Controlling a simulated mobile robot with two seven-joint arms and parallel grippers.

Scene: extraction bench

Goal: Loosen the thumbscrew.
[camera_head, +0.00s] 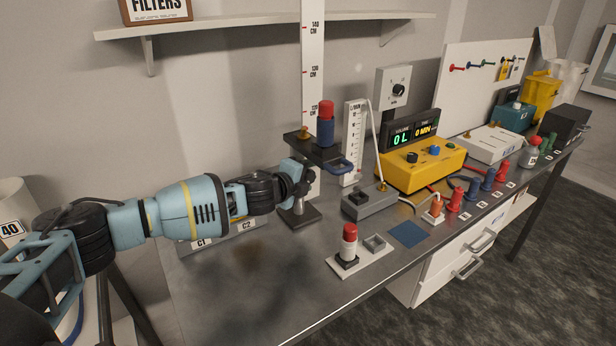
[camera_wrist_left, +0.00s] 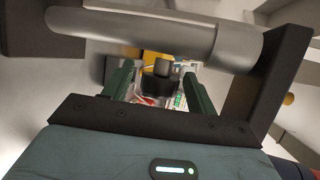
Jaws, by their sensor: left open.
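A dark carriage (camera_head: 322,152) sits on the upright with the white height scale (camera_head: 313,60). A small brass knob (camera_head: 303,133), which looks like the thumbscrew, is on its left part. A brass round thing at the right of the left wrist view (camera_wrist_left: 289,99) may be the same knob. My left gripper (camera_head: 302,178) is open, just below and left of the carriage. In the left wrist view its green fingers (camera_wrist_left: 156,86) stand apart, with a dark block and grey cylinder (camera_wrist_left: 161,68) showing between them; I cannot tell their distance. My right gripper is out of view.
The carriage holds a blue bottle with a red cap (camera_head: 325,122) and has a blue handle (camera_head: 346,166). A flow scale (camera_head: 354,140) and yellow control box (camera_head: 420,166) stand to the right. A red-capped bottle (camera_head: 348,243) stands in front. The bench's front left is clear.

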